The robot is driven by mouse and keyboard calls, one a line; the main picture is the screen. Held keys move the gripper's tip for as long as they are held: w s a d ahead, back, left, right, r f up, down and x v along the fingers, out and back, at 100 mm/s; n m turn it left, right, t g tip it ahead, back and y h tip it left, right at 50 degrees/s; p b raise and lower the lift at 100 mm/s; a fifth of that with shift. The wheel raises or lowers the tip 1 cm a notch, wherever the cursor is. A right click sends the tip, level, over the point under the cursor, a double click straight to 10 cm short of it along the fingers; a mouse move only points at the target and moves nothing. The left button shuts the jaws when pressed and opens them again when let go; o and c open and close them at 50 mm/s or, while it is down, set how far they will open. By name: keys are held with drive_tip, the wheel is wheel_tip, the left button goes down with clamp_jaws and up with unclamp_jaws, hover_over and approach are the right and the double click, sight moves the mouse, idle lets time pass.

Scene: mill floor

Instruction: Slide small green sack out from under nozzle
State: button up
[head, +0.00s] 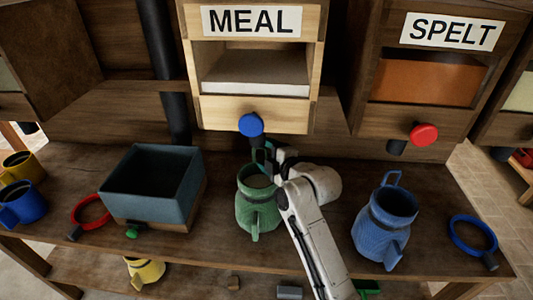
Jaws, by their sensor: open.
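The small green sack (256,213) stands upright on the bench below the MEAL bin, with its mouth open and pale contents inside. A green loop rises at its back rim. The dark nozzle (257,143) under the MEAL bin's blue knob (250,125) is above the back of the sack and partly hidden. My gripper (270,160) is open at the back right of the sack's mouth, close to the loop. I cannot tell whether it touches the loop or whether the loop is between its fingers. My arm hides the bench just right of the sack.
A dark teal box (153,184) stands left of the sack. A blue sack (388,226) stands to the right, below the SPELT bin's red knob (424,134). A red ring (91,217) and a blue ring (473,235) lie on the bench (222,245). Blue and yellow mugs stand far left.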

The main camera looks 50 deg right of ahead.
drive_tip(key=shift+c, duration=0.3)
clamp_jaws()
idle(0.4)
drive_tip(key=shift+f, duration=0.1)
idle(0.6)
